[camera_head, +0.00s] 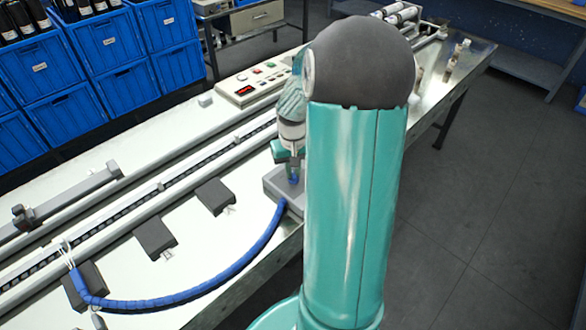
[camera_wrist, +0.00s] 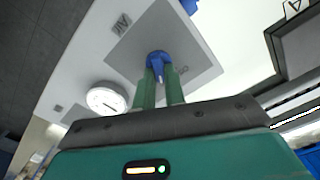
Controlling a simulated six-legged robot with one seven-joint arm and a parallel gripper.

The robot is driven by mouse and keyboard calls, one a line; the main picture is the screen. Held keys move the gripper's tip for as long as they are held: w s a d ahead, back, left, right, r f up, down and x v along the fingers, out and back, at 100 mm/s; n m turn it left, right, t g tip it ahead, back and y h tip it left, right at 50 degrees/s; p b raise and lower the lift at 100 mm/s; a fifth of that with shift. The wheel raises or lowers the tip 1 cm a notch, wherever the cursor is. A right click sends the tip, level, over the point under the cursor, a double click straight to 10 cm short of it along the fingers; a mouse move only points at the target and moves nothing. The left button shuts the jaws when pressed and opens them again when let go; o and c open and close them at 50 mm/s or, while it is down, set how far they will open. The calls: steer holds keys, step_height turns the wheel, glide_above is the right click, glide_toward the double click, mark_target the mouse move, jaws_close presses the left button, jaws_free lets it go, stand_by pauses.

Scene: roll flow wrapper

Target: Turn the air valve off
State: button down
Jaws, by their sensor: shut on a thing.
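The air valve is a blue handle (camera_wrist: 157,58) on a grey plate (camera_wrist: 198,50) in the wrist view. My gripper (camera_wrist: 160,72) has its two green fingers closed around the handle, one on each side. A small blue tip points down between the fingers. In the head view, my gripper (camera_head: 291,168) is over the grey valve box (camera_head: 274,183) at the bench's near edge, with a bit of the blue handle (camera_head: 293,179) below it. My arm hides part of the box there. Dark lettering is on the plate, too small to read surely.
A round white gauge (camera_wrist: 107,99) sits beside the plate. A blue hose (camera_head: 215,274) curves from the box along the bench front. A control panel (camera_head: 252,84) with a red display stands behind. Blue crates (camera_head: 107,41) are stacked at the back left. The floor at right is clear.

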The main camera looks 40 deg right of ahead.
steer(key=shift+n, duration=0.3)
steer(key=n, duration=0.5)
steer(key=shift+w+a, duration=0.1)
steer(key=shift+a, duration=0.05)
steer(key=n, duration=0.6)
steer(key=shift+a, duration=0.15)
stand_by(0.3)
steer(key=c, duration=1.5)
jaws_free()
steer(key=shift+o, duration=0.2)
step_height(320, 180, up, 14)
